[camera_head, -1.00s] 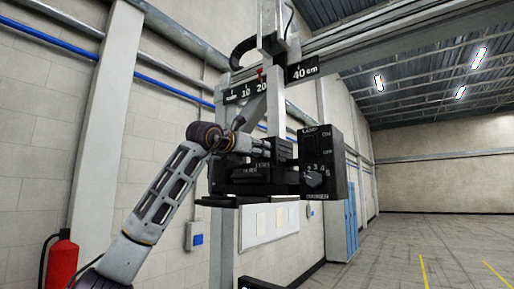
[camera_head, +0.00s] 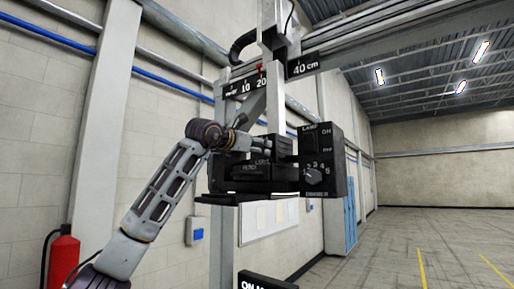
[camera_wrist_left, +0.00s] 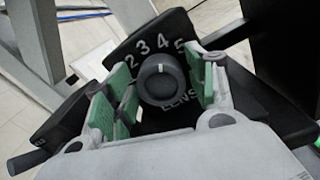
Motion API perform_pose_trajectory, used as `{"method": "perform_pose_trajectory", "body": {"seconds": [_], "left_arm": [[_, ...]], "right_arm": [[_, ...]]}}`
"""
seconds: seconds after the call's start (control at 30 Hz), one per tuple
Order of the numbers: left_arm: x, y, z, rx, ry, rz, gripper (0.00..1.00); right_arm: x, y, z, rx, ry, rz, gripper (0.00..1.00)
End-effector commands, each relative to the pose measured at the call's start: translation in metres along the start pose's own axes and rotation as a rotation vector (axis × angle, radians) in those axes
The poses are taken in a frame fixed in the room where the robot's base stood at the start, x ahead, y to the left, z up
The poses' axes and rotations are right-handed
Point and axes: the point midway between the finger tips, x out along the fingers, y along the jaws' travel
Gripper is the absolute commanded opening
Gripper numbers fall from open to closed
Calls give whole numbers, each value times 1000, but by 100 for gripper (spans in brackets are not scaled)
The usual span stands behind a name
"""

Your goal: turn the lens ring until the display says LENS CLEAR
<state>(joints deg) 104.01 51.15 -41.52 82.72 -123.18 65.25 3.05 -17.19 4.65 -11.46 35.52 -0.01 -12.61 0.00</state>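In the left wrist view, the lens ring (camera_wrist_left: 157,82) is a dark round knob above the word LENS, with the numerals 2, 3, 4 and 5 arched over it. A pale mark on its face points roughly up, toward 3 and 4. My left gripper (camera_wrist_left: 165,88) is open, its green-padded fingers on either side of the ring with small gaps showing. In the head view, my left gripper (camera_head: 258,146) reaches in behind the black box, and the ring is hidden. A dark panel (camera_head: 265,282), possibly the display, is cut off at the bottom edge. My right gripper is out of view.
The black box (camera_head: 322,160) carries lamp markings and a numbered dimmer knob (camera_head: 313,175) close to my left gripper. A scale bar (camera_head: 302,66) and rail run above. A fire extinguisher (camera_head: 62,258) stands at left. The floor at right is clear.

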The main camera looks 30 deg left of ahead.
Motion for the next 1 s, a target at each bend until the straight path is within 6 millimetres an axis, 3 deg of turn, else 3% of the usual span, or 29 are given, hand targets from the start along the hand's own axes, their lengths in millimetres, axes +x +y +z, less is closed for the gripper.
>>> {"method": "perform_pose_trajectory", "body": {"seconds": [0.57, 1.0], "left_arm": [[-7, 0, 0, -1, 1, 0, 64], [-56, 1, 0, 0, 0, 2, 64]], "right_arm": [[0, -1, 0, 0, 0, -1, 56], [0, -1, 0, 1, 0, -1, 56]]}}
